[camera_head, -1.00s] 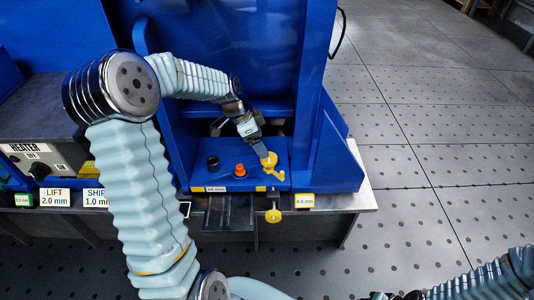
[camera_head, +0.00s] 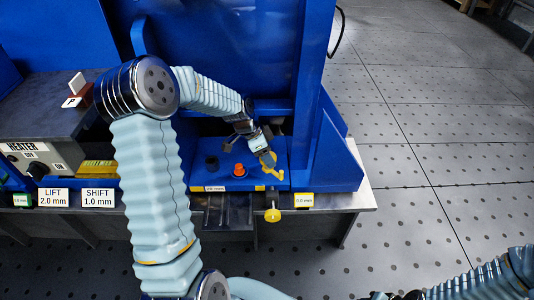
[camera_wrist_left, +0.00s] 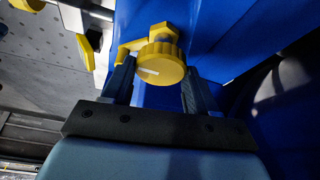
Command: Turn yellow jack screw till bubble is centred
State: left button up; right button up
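The yellow jack screw (camera_head: 273,173) stands at the right end of the blue base plate. Its round ribbed knob with a white mark (camera_wrist_left: 160,68) shows large in the left wrist view. My left gripper (camera_head: 268,156) is at the knob from above. Its two fingers lie on either side of the knob and appear to touch it, so it looks shut on it. The knob is mostly covered in the head view. Only the dark end of my right arm (camera_head: 405,296) shows at the bottom edge; its fingers cannot be made out. I cannot make out a bubble.
An orange screw (camera_head: 239,170) and a black one (camera_head: 212,163) stand left of the yellow one. A blue upright (camera_head: 310,100) rises close behind and right.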

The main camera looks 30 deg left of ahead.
pick_arm(q)
jog(key=c, duration=0.3)
jog(key=n+y+b, duration=0.1)
jog(key=n, duration=0.2)
jog(key=shift+d+t+b, duration=0.1)
jog(key=shift+t+b, duration=0.25)
jog(key=shift+t, duration=0.05)
jog(key=shift+n+y, duration=0.3)
jog(key=shift+n, duration=0.5)
jog(key=n+y, duration=0.1)
jog(key=n, duration=0.1)
jog(key=shift+d+r+n+t, duration=0.1)
jog(key=shift+n+t, duration=0.2)
jog(key=n+y+p, duration=0.1)
jog(key=n, duration=0.3)
jog(key=shift+n+y, duration=0.3)
jog(key=shift+y, duration=0.1)
jog(key=n+y+p, duration=0.1)
jog(key=n, duration=0.2)
jog(key=shift+r+p, duration=0.1)
jog(key=shift+p, duration=0.2)
jog(key=shift+n+g+y+p, duration=0.5)
jog(key=shift+n+g+p, duration=0.1)
jog(key=shift+n, duration=0.9)
